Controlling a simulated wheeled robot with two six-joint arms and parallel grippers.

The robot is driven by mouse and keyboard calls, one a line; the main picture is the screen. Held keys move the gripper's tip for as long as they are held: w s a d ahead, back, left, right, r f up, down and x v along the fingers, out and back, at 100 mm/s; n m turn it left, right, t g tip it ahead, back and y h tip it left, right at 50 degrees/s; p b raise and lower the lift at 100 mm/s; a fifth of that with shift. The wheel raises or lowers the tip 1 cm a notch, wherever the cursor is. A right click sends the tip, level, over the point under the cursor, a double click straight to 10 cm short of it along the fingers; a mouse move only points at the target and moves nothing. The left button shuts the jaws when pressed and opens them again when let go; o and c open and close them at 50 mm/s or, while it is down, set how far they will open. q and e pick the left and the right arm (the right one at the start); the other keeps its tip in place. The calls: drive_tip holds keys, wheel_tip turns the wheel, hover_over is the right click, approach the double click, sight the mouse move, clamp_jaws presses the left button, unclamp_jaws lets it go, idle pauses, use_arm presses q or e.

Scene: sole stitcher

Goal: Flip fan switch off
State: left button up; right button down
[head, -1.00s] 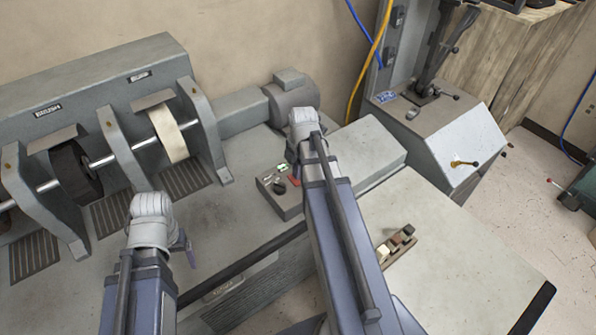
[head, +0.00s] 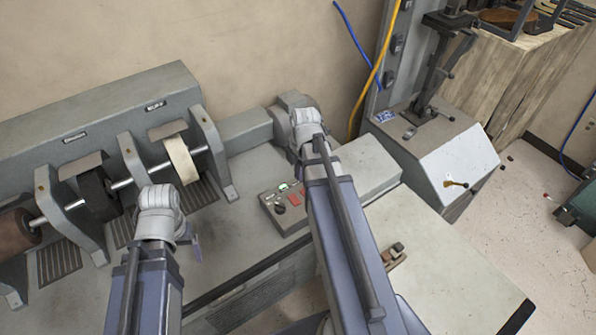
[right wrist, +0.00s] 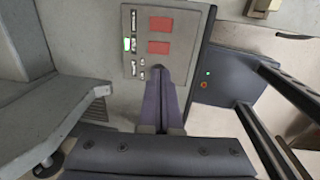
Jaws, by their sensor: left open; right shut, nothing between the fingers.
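A small grey control panel (head: 268,205) with a green-lit switch (head: 284,186), dark knobs and a red part sits on the machine's bench, left of my right arm. In the right wrist view the panel (right wrist: 188,14) shows two red rectangles, the green-lit switch (right wrist: 127,43) and small switches. I cannot read which one is the fan switch. My right gripper (right wrist: 160,72) is shut and empty, its tips over or at the panel's lower edge; contact is unclear. In the head view its fingers are hidden. My left gripper (head: 196,248) is open and empty above the bench front.
Finishing wheels (head: 181,160) on a shaft stand at the left. A grey motor (head: 297,103) is behind my right wrist. A grey cabinet (head: 440,160) with an orange-tipped lever stands right. A small brush-like object (head: 393,255) lies on the light tabletop (head: 450,255).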

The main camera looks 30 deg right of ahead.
sight(292, 197)
use_arm(q)
drive_tip(key=shift+r, duration=0.45)
use_arm(e)
drive_tip(key=shift+r, duration=0.4)
drive_tip(key=shift+w+a, duration=0.25)
drive_tip(key=shift+w, duration=0.5)
use_arm(q)
drive_tip(key=shift+f, duration=0.1)
wheel_tip(292, 197, down, 14)
drive_tip(key=b, duration=1.3)
drive_tip(key=shift+b, duration=0.35)
use_arm(e)
drive_tip(key=f, duration=0.4)
drive_tip(key=w+f, duration=0.1)
drive_tip(key=f, duration=0.9)
drive_tip(key=shift+w, duration=0.35)
